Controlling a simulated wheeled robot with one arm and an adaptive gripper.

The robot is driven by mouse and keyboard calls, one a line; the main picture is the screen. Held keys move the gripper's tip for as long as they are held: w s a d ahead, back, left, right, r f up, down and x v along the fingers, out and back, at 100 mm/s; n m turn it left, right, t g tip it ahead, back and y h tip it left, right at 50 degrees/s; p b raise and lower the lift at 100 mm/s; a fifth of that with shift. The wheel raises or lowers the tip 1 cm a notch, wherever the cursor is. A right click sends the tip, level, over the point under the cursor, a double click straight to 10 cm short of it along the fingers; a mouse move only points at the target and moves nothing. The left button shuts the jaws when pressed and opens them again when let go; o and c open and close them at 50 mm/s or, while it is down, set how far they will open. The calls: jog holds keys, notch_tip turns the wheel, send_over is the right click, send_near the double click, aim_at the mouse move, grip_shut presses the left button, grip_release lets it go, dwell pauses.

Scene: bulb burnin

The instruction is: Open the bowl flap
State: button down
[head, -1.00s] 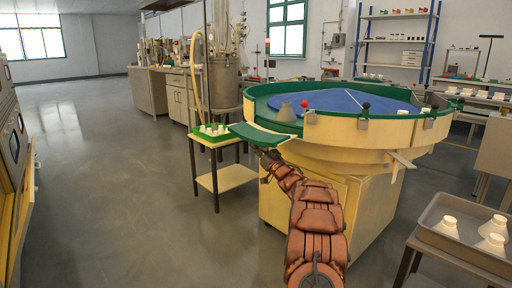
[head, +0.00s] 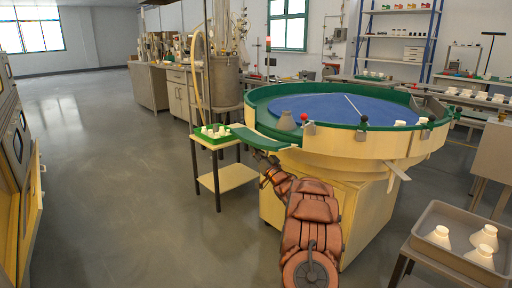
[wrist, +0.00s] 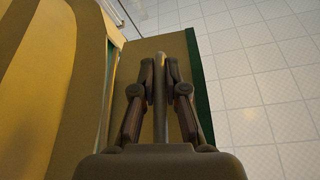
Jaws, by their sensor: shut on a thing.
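The bowl (head: 400,143) is a large round cream machine with a green rim and a blue disc (head: 335,106). A green-topped chute (head: 266,137) sticks out from its left side. My gripper (head: 265,158) is small in the head view, just under the chute's outer end. In the wrist view, my gripper (wrist: 160,65) is shut on a slim dark bar (wrist: 159,90) in front of a brown panel (wrist: 143,60) with a green edge. I cannot tell whether this bar belongs to the flap. The jaw contact is hidden in the head view.
A small stand (head: 228,178) with a green tray of white pieces is just left of the chute. A grey tray (head: 425,250) with white bulb-like pieces is at front right. Floor at left is clear.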

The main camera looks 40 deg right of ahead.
jog(key=shift+r, duration=0.1)
jog(key=c, duration=1.2)
grip_release()
jog(key=v, duration=1.2)
